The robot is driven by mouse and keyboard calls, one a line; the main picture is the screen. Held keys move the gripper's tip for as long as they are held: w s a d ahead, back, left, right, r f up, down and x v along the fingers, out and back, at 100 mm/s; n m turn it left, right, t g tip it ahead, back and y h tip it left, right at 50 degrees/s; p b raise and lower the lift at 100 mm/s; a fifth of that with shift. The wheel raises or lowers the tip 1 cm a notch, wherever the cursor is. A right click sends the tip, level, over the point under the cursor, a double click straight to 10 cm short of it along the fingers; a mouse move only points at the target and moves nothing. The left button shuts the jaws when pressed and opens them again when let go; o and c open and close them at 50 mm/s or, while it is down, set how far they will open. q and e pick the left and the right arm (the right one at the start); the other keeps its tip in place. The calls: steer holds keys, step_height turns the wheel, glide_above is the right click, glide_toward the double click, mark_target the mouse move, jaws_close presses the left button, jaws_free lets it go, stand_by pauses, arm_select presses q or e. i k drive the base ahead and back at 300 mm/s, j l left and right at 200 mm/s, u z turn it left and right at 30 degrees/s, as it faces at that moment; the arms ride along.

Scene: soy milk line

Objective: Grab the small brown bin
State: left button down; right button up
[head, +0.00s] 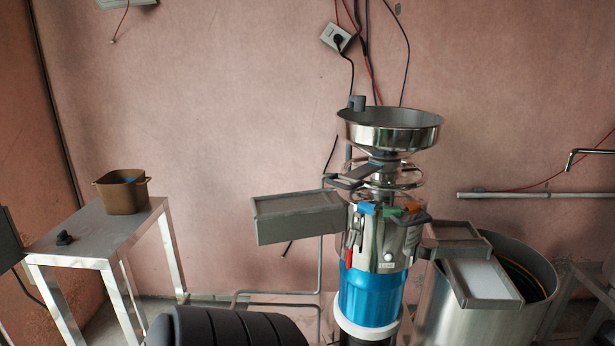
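The small brown bin (124,193) stands upright on a grey metal table (95,236) at the left of the head view, near the table's back right corner. It has small handles at its rim, and something blue shows inside it. Neither of my grippers is in view, and nothing is touching the bin. The bin's far side and most of its inside are hidden.
A small black object (65,238) lies on the table's left front part. A steel machine with a wide funnel (390,130) and blue base (370,294) stands in the middle. A large steel drum (450,318) is at right. A black ribbed object (229,328) sits at the bottom.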

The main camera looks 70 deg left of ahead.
mark_target(124, 191)
steer(key=u, duration=3.25)
